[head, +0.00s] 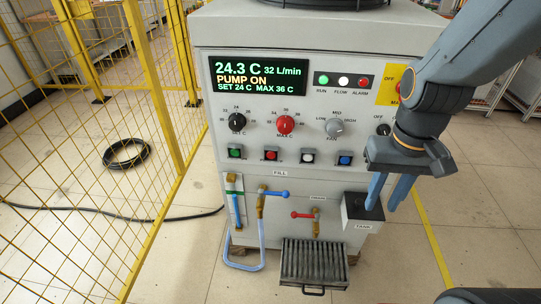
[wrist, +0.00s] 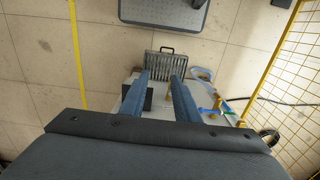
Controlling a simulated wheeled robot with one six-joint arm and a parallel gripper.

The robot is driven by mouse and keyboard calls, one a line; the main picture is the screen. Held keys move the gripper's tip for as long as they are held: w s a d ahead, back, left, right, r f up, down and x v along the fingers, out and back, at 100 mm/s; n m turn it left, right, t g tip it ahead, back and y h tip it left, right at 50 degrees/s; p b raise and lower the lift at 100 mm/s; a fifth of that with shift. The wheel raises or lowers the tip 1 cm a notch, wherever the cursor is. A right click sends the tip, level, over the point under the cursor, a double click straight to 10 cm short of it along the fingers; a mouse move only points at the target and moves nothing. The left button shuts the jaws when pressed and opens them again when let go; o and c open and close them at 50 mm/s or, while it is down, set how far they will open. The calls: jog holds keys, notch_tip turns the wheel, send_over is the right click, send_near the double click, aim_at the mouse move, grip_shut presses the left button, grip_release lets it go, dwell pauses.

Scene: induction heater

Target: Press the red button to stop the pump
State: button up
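The display (head: 258,76) reads "PUMP ON", 24.3 C and 32 L/min. My gripper (head: 381,208) is at the right of the cabinet, right of and lower than the red button, with its blue fingers pointing down near the tank box. The fingers are apart with nothing between them; they also show apart in the wrist view (wrist: 160,76). I cannot make out the red button in the wrist view.
A green button (head: 235,152), a white button (head: 308,156) and a blue button (head: 345,159) share the row. Knobs sit above it, including a red one (head: 285,124). Valves and a black tank (head: 362,207) are below. A yellow mesh fence (head: 150,90) stands left.

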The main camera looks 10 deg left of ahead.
grip_shut()
dwell(1.5)
